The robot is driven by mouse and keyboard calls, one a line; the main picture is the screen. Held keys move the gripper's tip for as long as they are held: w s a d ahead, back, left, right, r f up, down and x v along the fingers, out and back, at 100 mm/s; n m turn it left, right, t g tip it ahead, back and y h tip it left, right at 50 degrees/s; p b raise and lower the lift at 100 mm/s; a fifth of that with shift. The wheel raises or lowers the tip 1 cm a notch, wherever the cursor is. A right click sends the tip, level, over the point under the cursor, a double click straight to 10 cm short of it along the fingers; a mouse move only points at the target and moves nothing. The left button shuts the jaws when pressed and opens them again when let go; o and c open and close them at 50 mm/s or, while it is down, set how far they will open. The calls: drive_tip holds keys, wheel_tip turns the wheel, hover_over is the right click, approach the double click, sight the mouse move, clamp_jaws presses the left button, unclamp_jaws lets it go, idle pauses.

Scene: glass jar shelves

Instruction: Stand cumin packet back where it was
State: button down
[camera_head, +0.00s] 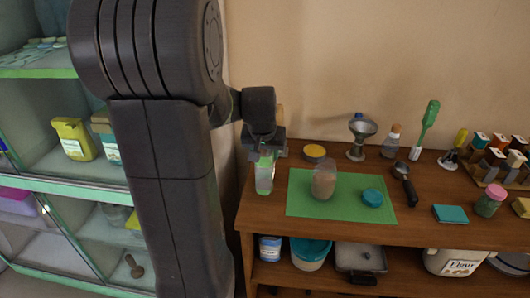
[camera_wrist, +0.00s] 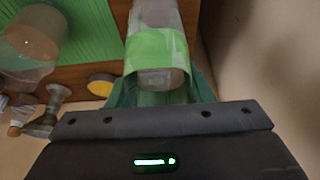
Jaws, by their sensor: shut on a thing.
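My gripper (camera_head: 266,157) is shut on a packet, taken as the cumin packet (camera_head: 264,178), at the left end of the wooden table (camera_head: 259,211). The packet is pale with a green band and hangs roughly upright below the gripper. Its lettering cannot be read. In the wrist view the packet (camera_wrist: 160,58) lies between the green fingers (camera_wrist: 160,95), its green end towards the camera. I cannot tell whether its bottom touches the table. A glass jar with brown contents (camera_head: 323,181) stands on a green mat (camera_head: 345,206) just right of it, with a teal lid (camera_head: 372,197) beside it.
Behind the mat are a yellow-topped disc (camera_head: 315,152), a funnel on a stand (camera_head: 357,138) and a corked bottle (camera_head: 391,143). A scoop (camera_head: 404,183) lies right of the mat. A rack of packets (camera_head: 487,176) stands far right. Glass shelves (camera_head: 60,187) are at the left.

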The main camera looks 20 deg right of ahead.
drive_tip(key=shift+f+b, duration=0.5)
drive_tip(key=shift+f, duration=0.2)
idle(0.5)
drive_tip(key=c, duration=0.6)
unclamp_jaws()
drive_tip(key=shift+r, duration=0.1)
drive_tip(key=shift+p+v, duration=2.65)
drive_tip(key=shift+v, duration=1.3)
